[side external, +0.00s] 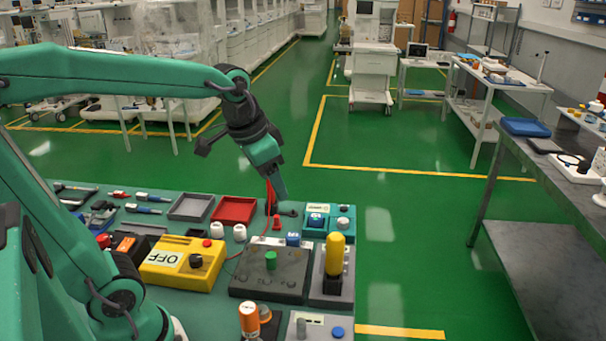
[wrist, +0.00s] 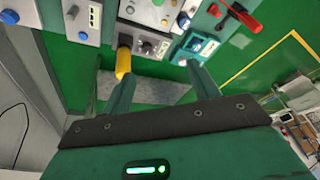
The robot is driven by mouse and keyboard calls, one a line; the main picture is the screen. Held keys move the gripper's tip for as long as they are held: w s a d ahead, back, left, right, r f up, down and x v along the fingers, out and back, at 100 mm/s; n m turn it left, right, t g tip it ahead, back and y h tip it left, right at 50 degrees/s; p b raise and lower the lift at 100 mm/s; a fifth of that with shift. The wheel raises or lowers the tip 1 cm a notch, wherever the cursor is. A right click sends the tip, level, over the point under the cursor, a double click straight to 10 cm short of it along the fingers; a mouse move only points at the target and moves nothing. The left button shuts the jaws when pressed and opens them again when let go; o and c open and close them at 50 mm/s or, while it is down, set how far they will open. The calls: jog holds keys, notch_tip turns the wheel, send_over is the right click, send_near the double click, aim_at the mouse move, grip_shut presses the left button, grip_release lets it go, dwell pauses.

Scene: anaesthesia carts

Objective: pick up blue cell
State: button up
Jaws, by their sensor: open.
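Two small blue pieces could be the blue cell, and I cannot tell which it is. One blue piece (side external: 293,239) stands at the back edge of the dark grey block (side external: 250,285); it also shows in the wrist view (wrist: 183,20). Another blue piece (side external: 316,219) sits on the teal box (side external: 343,233) and shows in the wrist view (wrist: 195,45). My gripper (side external: 280,208) is above the far edge of the bench, left of the teal box. In the wrist view its two fingers (wrist: 148,74) are spread apart with nothing between them.
A yellow upright cylinder (side external: 335,254) stands on a grey block in front of the teal box. A green cylinder (side external: 271,260) stands on the dark grey block.

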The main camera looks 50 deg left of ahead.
jog(key=w+a+f+m+g, duration=0.1)
jog(key=w+a+f, duration=0.1)
jog(key=w, duration=0.3)
jog(key=w+a+f+m+g, duration=0.1)
jog(key=w+a+f, duration=0.1)
jog(key=w, duration=0.4)
jog(key=m+g, duration=0.2)
send_over(316, 216)
notch_tip(316, 216, down, 11)
jog(key=shift+f, duration=3.95)
jog(key=c, duration=1.2)
jog(key=shift+r, duration=0.15)
